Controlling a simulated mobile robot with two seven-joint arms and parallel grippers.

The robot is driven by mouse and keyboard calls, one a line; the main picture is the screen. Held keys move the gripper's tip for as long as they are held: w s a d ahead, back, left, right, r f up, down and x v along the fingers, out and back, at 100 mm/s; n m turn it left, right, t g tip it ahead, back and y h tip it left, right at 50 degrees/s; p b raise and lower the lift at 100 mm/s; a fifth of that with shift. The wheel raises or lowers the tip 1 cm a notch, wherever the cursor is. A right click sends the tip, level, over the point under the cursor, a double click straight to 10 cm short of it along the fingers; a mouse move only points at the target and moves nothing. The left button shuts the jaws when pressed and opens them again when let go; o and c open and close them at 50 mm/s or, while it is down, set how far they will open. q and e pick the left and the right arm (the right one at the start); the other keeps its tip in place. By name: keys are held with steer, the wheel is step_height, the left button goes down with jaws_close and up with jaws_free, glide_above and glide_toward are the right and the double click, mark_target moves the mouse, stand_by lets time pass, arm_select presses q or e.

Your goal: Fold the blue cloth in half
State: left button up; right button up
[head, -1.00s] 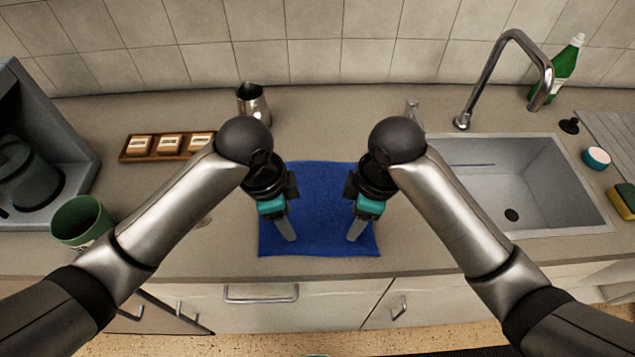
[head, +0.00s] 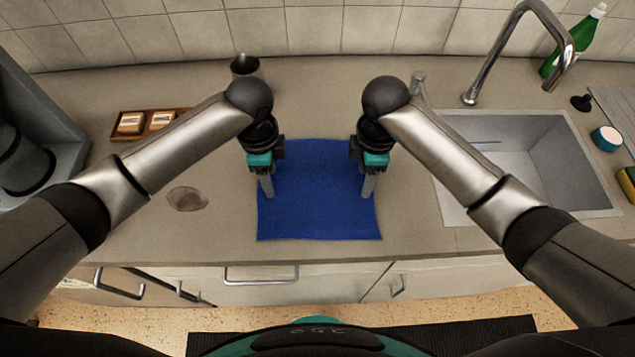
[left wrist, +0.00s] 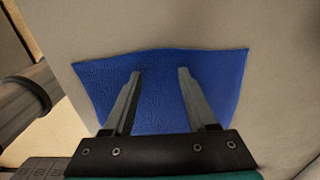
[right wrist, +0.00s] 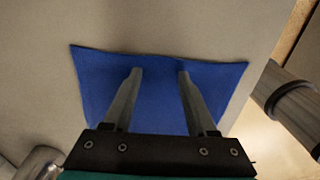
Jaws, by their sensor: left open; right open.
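The blue cloth (head: 318,200) lies flat and spread out on the counter in the head view. It also shows in the left wrist view (left wrist: 158,85) and the right wrist view (right wrist: 158,85). My left gripper (head: 269,194) points down over the cloth's left edge, with its two fingers (left wrist: 158,72) apart and nothing between them but a view of the cloth. My right gripper (head: 367,194) points down over the cloth's right edge, its fingers (right wrist: 160,70) also apart and empty. I cannot tell whether the fingertips touch the cloth.
The sink (head: 540,165) and its tap (head: 520,40) are at the right. A wooden tray (head: 117,136) with labelled blocks and a round stain (head: 187,198) are at the left. The counter's front edge is just before the cloth.

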arm_select(q)
steer(key=shift+f, duration=0.3)
arm_select(e)
steer(key=shift+f, duration=0.3)
arm_select(q)
steer(key=shift+f, duration=0.2)
arm_select(e)
steer(key=shift+f, duration=0.2)
arm_select(q)
steer(key=shift+c, duration=0.4)
arm_select(e)
steer(key=shift+c, duration=0.4)
arm_select(q)
jaws_close()
arm_select(e)
jaws_close()
arm_select(q)
steer(key=shift+r, duration=0.1)
arm_select(e)
steer(key=shift+r, duration=0.15)
